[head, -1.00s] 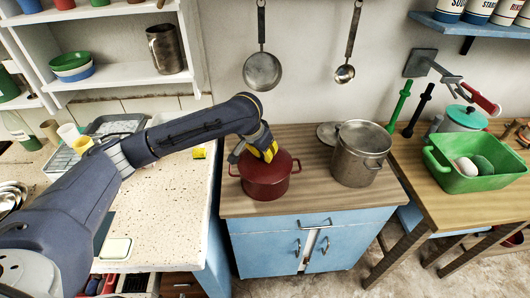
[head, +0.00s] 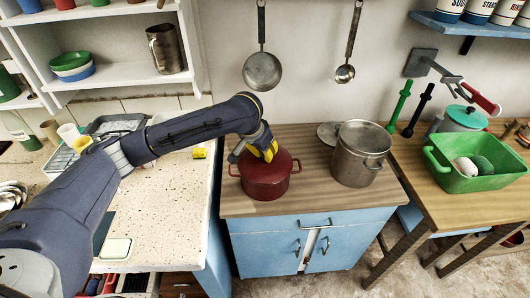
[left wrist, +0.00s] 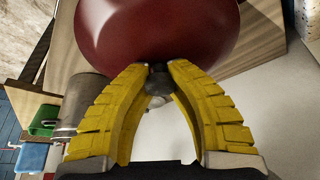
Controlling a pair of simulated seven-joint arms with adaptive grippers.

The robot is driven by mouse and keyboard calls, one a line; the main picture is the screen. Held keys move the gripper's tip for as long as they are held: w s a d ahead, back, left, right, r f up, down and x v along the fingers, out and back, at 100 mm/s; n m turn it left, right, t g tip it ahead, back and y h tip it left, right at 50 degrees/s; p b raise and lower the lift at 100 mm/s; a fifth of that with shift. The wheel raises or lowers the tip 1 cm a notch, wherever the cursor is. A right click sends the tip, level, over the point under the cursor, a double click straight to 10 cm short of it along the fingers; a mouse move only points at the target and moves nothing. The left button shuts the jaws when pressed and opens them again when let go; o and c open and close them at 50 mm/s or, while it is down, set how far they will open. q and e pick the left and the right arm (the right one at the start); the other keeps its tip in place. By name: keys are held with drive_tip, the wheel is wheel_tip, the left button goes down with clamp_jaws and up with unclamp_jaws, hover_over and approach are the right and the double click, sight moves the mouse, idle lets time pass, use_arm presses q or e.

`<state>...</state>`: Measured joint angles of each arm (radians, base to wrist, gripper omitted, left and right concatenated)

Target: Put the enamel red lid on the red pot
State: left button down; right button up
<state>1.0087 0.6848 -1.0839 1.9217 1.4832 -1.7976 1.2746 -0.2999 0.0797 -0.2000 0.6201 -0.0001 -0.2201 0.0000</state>
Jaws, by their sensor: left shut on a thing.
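The red pot (head: 264,186) stands on the wooden top of the blue cabinet, with two side handles showing. The red lid (head: 285,161) sits over the pot's mouth in the head view, and I cannot make out a gap between them. In the left wrist view the lid (left wrist: 155,30) fills the top middle. My left gripper (head: 268,153) is at the top of the lid; its yellow fingers (left wrist: 160,70) are shut on the lid's dark knob (left wrist: 158,84). The arm and fingers hide part of the lid in the head view. My right gripper is not in view.
A speckled stone counter (head: 165,215) is at the left. A green basin (head: 480,180) stands on the right table. The cabinet's front strip (head: 320,202) is clear.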

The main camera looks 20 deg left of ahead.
use_arm(q)
drive_tip(key=shift+f, duration=0.15)
idle(0.5)
drive_tip(key=c, duration=0.7)
unclamp_jaws()
drive_tip(key=shift+r, duration=3.5)
drive_tip(key=shift+d, duration=0.1)
